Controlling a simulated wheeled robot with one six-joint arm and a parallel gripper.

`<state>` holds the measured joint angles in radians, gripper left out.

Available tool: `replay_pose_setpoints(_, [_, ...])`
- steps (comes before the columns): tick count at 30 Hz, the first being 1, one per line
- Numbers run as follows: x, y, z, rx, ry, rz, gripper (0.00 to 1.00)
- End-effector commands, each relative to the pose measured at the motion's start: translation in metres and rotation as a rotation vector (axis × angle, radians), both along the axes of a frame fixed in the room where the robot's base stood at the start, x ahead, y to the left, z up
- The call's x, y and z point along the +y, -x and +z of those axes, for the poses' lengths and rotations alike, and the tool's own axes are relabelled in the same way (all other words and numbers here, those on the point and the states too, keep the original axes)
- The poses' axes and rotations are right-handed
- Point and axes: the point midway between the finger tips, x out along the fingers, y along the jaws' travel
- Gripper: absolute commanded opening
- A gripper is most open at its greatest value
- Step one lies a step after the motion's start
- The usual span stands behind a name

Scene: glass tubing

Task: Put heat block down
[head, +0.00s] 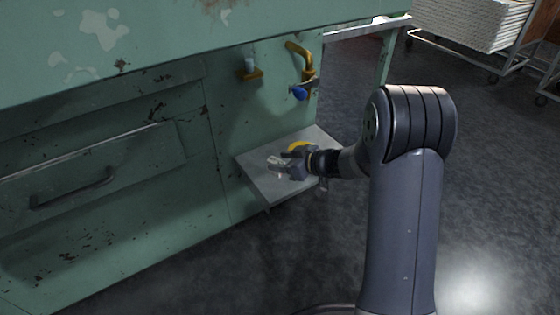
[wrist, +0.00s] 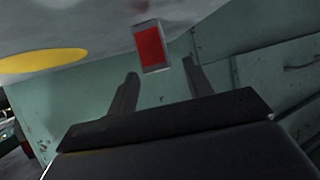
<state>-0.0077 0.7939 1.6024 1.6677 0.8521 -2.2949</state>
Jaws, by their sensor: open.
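The heat block, seen as a small block with a red face and pale edges (wrist: 152,47), is in the wrist view just beyond my fingertips. It appears to rest on the grey shelf (head: 266,188), which fills the top of the wrist view (wrist: 100,28). My gripper (head: 278,168) is low over the shelf in the head view. In the wrist view its two fingers (wrist: 160,80) stand wide apart, with visible space between them and the block. In the head view a small pale shape lies at the fingertips, too small to tell clearly.
A yellow disc (head: 299,146) lies on the shelf behind my gripper and shows in the wrist view (wrist: 42,61). A brass tap with a blue knob (head: 299,93) and a small wall bracket (head: 251,73) are above. The green cabinet (head: 110,215) adjoins the shelf.

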Motion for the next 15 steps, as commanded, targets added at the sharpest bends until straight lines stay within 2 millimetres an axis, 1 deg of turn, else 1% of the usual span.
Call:
replay_pose_setpoints(1, [-0.008, 0.004, 0.007, -0.001, 0.0, -0.004, 0.49])
replay_pose_setpoints(9, [-0.053, 0.033, 0.033, -0.001, -0.001, -0.005, 0.49])
replay_pose_setpoints(15, [-0.075, 0.048, 0.045, -0.001, 0.0, -0.004, 0.49])
